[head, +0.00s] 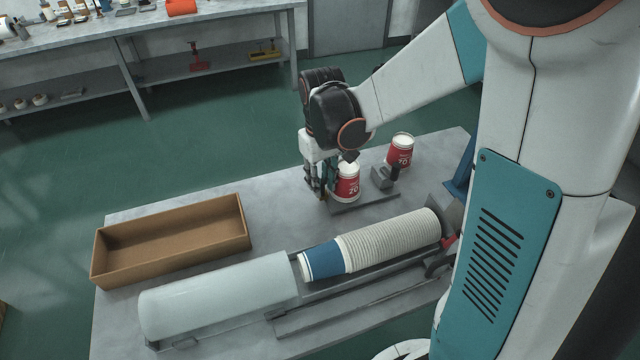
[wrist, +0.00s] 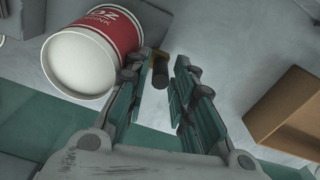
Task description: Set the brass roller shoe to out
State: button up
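A small brass-coloured piece with a dark cylindrical part, likely the roller shoe (wrist: 160,74), shows between the fingertips in the wrist view, close to the left finger. In the head view it is mostly hidden by the gripper, and its setting cannot be told. My gripper (head: 320,190) points down at the left end of a small grey fixture plate (head: 372,203). In the wrist view the gripper (wrist: 166,62) is open, with a clear gap between the fingers. Contact with the brass piece cannot be told. A red and white cup (head: 347,184) stands right beside the gripper.
A second red cup (head: 399,151) stands behind a grey block. A nested stack of paper cups (head: 392,241) lies in a trough in front, with a pale cylindrical cover (head: 215,298) at its left. An empty brown tray (head: 245,240) lies left. The table between tray and gripper is clear.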

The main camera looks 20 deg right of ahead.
jog(key=shift+f, duration=0.55)
